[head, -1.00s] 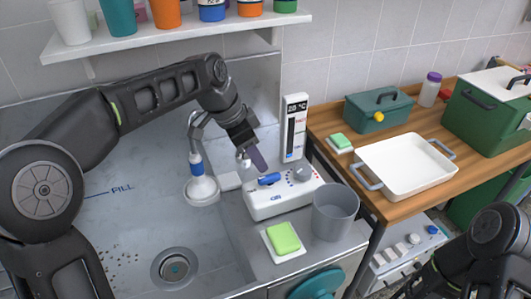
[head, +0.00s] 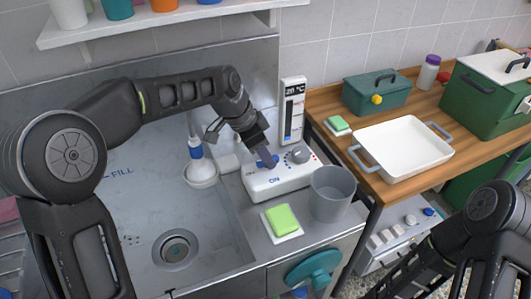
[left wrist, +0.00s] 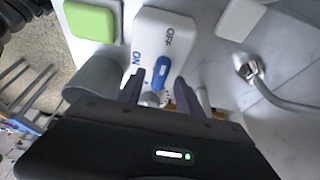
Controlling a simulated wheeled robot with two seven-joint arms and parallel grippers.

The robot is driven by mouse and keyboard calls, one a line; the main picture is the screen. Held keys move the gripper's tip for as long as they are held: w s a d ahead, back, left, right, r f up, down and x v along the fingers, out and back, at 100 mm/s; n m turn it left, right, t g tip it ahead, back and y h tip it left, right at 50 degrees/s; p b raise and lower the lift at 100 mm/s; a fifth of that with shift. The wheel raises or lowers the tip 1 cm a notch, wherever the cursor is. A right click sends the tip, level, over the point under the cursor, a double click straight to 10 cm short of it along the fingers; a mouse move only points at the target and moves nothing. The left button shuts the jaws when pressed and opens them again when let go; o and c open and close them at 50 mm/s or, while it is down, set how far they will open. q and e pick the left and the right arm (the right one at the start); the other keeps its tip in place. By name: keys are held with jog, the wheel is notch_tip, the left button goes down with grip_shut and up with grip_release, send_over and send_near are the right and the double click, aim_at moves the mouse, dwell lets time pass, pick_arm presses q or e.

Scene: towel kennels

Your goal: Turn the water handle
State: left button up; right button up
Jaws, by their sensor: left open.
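The water handle is a small blue lever (left wrist: 162,68) on a white control box (left wrist: 163,30) marked ON and OFF. In the head view the box (head: 285,182) stands on the steel counter right of the sink, and the blue handle (head: 263,163) is partly hidden by the gripper. My left gripper (head: 269,157) points down at the box. In the left wrist view its fingers (left wrist: 161,83) are open, one on each side of the handle's near end. I cannot tell whether they touch it. My right arm is at the lower right, its gripper out of frame.
A grey cup (head: 331,194) stands close to the box, with a green sponge (head: 281,219) in front. A grey knob (head: 299,155) is on the box, and a temperature display (head: 292,110) stands behind. The sink (head: 150,215) is left, a white tray (head: 403,150) right.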

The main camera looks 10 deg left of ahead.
pick_arm(q)
jog(key=shift+d+f, duration=0.15)
jog(key=shift+f, duration=0.3)
jog(key=shift+c, duration=0.3)
grip_shut()
